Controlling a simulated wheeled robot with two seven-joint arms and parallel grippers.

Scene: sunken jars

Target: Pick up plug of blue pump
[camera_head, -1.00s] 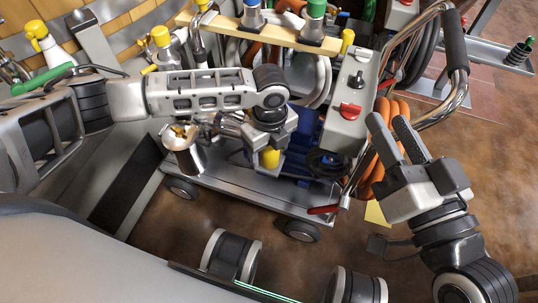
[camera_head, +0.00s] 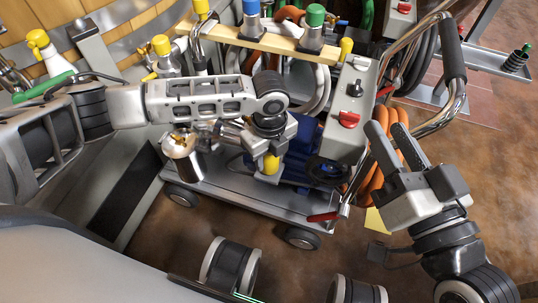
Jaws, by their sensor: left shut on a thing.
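The blue pump (camera_head: 301,150) stands on the grey cart, with its left side partly hidden by my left gripper. A yellow plug (camera_head: 270,165) is at the pump's left front, directly below my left gripper. My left gripper (camera_head: 268,148) points down at the plug and is shut on it. The gripper body hides the plug's top. I cannot tell whether the plug is clear of the metal fitting under it. My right gripper (camera_head: 386,128) is empty and open, its two dark fingers apart, right of the control box.
A grey control box (camera_head: 347,122) with a red switch and orange hoses (camera_head: 370,186) stand right of the pump. A wooden bar (camera_head: 232,34) with blue- and green-capped fittings crosses behind. Brown floor (camera_head: 430,150) is free at right.

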